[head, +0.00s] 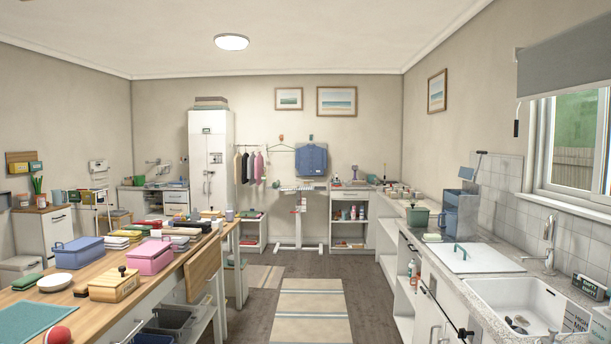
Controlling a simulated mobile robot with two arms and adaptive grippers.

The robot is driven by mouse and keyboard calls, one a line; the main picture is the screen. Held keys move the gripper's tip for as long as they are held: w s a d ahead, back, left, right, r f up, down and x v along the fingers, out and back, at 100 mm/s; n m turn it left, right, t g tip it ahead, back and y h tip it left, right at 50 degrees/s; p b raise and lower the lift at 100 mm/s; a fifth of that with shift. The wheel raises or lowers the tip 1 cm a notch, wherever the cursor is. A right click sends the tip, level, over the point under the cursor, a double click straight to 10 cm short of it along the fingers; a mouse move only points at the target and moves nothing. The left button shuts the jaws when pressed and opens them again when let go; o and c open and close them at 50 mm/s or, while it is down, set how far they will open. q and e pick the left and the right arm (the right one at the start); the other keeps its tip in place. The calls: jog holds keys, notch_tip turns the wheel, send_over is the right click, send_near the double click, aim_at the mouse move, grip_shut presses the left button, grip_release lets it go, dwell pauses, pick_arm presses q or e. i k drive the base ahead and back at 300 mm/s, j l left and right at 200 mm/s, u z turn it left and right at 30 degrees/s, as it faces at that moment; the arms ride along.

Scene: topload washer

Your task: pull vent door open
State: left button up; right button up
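I cannot pick out a vent door with certainty. A tall white cabinet (222,185) with small panels and a dark handle on its front stands shut at the back wall, left of centre. A white top lid (476,263) with a teal handle (460,251) lies flat in the right-hand counter. White fronts (438,306) with handles show below this counter. Neither of my grippers is in view.
A wooden table (187,262) with boxes and a red ball (57,335) fills the left. A sink (521,299) is at the right. A striped rug (309,311) lies on the open floor between them. An ironing board (303,187) stands at the back.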

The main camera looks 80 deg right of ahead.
aim_at(216, 144)
jog(key=z, duration=2.1)
jog(key=i+l+z, duration=0.3)
jog(key=i, duration=0.9)
jog(key=i+l+z, duration=0.15)
jog(key=i+z, duration=0.15)
jog(key=i, duration=1.7)
jog(key=i+u, duration=0.15)
jog(key=i, duration=0.6)
jog(key=i+l, duration=0.2)
jog(key=i, duration=0.6)
jog(key=i+j, duration=0.1)
jog(key=i, duration=0.5)
jog(key=i+j+z, duration=0.1)
jog(key=i, duration=0.5)
jog(key=i+j, duration=0.2)
jog(key=i, duration=0.35)
jog(key=i+j, duration=0.15)
jog(key=i, duration=0.45)
jog(key=i+l, duration=0.1)
jog(key=i, duration=0.65)
jog(key=i+l, duration=0.1)
jog(key=i, duration=0.7)
jog(key=i+l, duration=0.1)
jog(key=i, duration=0.65)
jog(key=i+j+u, duration=0.2)
jog(key=i+u, duration=0.15)
jog(key=i, duration=0.25)
jog(key=i+u, duration=0.3)
jog(key=i, duration=0.3)
jog(key=j, duration=0.05)
